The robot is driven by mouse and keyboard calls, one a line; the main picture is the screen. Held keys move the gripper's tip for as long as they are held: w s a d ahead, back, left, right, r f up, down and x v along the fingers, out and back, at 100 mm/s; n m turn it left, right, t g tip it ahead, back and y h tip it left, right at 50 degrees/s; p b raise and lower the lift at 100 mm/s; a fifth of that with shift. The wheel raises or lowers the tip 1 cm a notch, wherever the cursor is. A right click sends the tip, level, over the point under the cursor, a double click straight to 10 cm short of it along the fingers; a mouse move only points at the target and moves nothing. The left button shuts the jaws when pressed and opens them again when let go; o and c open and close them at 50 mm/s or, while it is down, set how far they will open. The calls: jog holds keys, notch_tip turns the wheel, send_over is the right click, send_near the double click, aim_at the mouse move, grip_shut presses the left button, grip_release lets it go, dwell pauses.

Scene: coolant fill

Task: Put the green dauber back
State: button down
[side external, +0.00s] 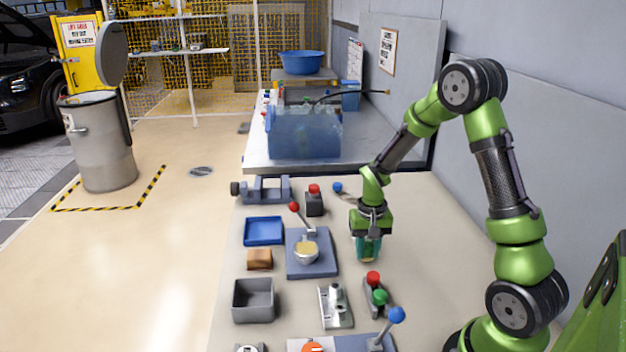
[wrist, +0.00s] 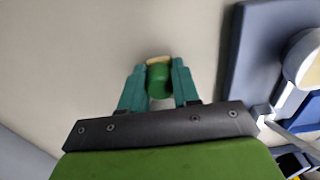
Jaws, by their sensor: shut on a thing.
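The green dauber (wrist: 158,78) is a short green cylinder with a tan end. It sits between the two teal fingers of my gripper (wrist: 160,88), which is shut on it. The tan end points away from the palm. In the side external view my gripper (side external: 368,248) points down over the right part of the bench, with the tan end of the dauber (side external: 368,260) just showing below the fingers. Whether that end touches the bench top is hard to tell. The fingers hide most of the dauber there.
A blue-grey plate with a round cup (side external: 306,252) stands left of my gripper. A grey block with red and green knobs (side external: 376,294) is in front, beside a metal fixture (side external: 335,306). A red-topped block (side external: 314,201) and blue-knobbed lever (side external: 338,187) stand behind. Bench right of my gripper is clear.

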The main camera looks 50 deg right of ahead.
aim_at(368, 245)
jog(key=shift+f, duration=0.15)
jog(key=c, duration=0.8)
grip_release()
notch_tip(368, 245, up, 12)
jog(key=shift+s+a+r+n+t+y, duration=0.35)
jog(key=shift+s+a+r+n+t, duration=0.7)
jog(key=shift+s+a+r, duration=1.35)
jog(key=shift+s+a+r+n+t+y, duration=0.45)
jog(key=shift+s+a+r+t, duration=0.85)
jog(key=shift+a, duration=2.25)
jog(key=shift+s+a+r+n+t+y, duration=0.2)
jog(key=shift+s+a+r+n+t, duration=1.2)
jog(key=shift+a+r, duration=1.2)
jog(key=shift+s+a+f+m, duration=0.15)
jog(key=shift+a+f+m, duration=0.2)
jog(key=shift+m, duration=0.05)
